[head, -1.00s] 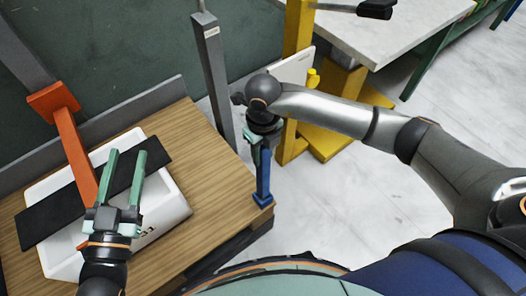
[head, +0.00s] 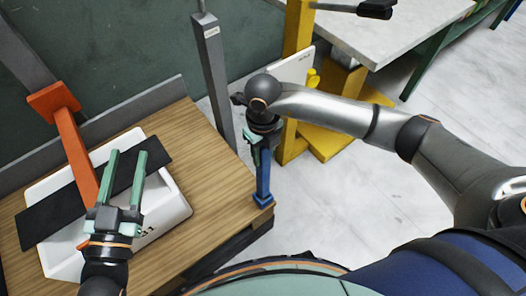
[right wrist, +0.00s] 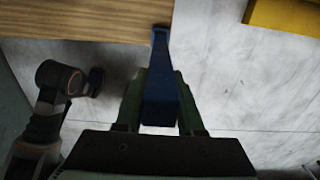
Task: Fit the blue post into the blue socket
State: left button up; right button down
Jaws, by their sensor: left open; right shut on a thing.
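The blue post (head: 263,178) stands upright between the fingers of my right gripper (head: 262,150), which is shut on it. The blue socket (head: 263,202) sits at the right corner of the wooden table. The post's lower end meets the socket in the head view; I cannot tell how deep it sits. In the right wrist view the blue post (right wrist: 160,100) runs from my right gripper (right wrist: 161,75) towards the table edge. My left gripper (head: 127,165) is open and empty, over the white tray on the left.
The wooden table (head: 205,165) has a white tray (head: 172,205) with a black slab (head: 40,215) across it and an orange arm (head: 75,150) above. A grey post (head: 215,80) stands behind the table. A yellow stand (head: 296,80) is behind my right gripper. Open floor lies to the right.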

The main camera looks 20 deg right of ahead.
jog(key=shift+f+b, duration=2.4)
jog(key=shift+f, duration=0.7)
jog(key=shift+c, duration=2.2)
grip_release()
jog(key=shift+r, duration=0.1)
notch_tip(320, 180, up, 12)
jog(key=p, duration=0.3)
jog(key=shift+r+p, duration=0.25)
jog(key=shift+p, duration=0.05)
